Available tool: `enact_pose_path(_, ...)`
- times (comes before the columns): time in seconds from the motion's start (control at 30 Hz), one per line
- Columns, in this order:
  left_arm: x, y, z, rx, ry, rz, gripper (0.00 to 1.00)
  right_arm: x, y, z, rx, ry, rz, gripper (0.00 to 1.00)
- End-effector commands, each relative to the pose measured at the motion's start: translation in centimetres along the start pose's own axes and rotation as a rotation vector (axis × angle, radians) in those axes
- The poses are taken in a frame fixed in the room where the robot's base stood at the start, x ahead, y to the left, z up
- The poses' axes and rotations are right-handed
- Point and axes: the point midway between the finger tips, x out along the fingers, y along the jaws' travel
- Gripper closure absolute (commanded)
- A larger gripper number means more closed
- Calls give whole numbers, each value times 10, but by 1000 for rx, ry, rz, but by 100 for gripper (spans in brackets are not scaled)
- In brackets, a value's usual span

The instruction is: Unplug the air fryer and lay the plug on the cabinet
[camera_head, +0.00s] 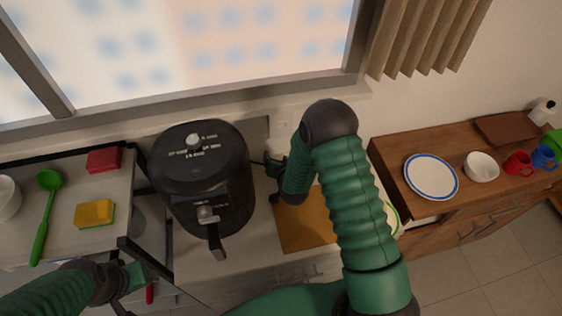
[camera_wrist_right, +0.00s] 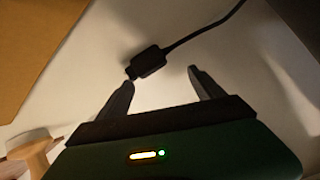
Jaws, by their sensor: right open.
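The black air fryer (camera_head: 203,175) stands on the counter (camera_head: 225,262) below the window. In the right wrist view its black plug (camera_wrist_right: 148,62) and cable (camera_wrist_right: 205,30) appear to lie on a pale surface, with no socket visible around the plug. My right gripper (camera_wrist_right: 160,78) is open and empty. The plug is just beyond its fingertips, nearer the left finger. In the head view the right gripper (camera_head: 272,164) is beside the air fryer's right side, partly hidden by my arm. My left gripper (camera_head: 128,277) is at the lower left, and its jaws are unclear.
A tan board (camera_head: 300,225) lies on the counter right of the air fryer. A wooden cabinet (camera_head: 440,215) at right holds a plate (camera_head: 431,177), a bowl (camera_head: 481,167) and mugs. A left shelf (camera_head: 65,215) holds a sponge (camera_head: 95,214) and green spoon (camera_head: 45,210).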

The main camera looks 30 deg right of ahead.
Motion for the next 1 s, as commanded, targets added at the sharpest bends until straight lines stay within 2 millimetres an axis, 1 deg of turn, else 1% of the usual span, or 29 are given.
enact_pose_path(0.07,1,0,0,0,0,0,47,-7,0,0,0,0,0,23)
enact_pose_path(0.17,4,0,1,0,0,0,47,-25,0,1,-1,-1,-1,23)
enact_pose_path(0.3,8,0,2,1,0,0,47,-65,-2,1,-3,1,-2,23)
enact_pose_path(0.5,11,0,3,0,0,0,47,-115,-4,2,-4,1,-1,23)
enact_pose_path(0.53,-2,0,0,1,-1,0,47,-126,-6,-3,-5,-1,1,23)
enact_pose_path(0.63,-20,0,-5,0,0,0,47,-149,-8,-4,-6,-4,2,23)
enact_pose_path(0.7,-36,0,-9,0,1,0,47,-153,-8,-4,-5,-5,4,23)
enact_pose_path(0.8,-53,0,-13,0,1,0,47,-160,-7,-4,-5,-5,5,23)
enact_pose_path(0.9,-65,0,-15,0,0,0,47,-165,-7,-3,-4,-2,3,23)
enact_pose_path(1.0,-70,0,-16,0,0,0,47,-168,-5,0,-4,0,2,23)
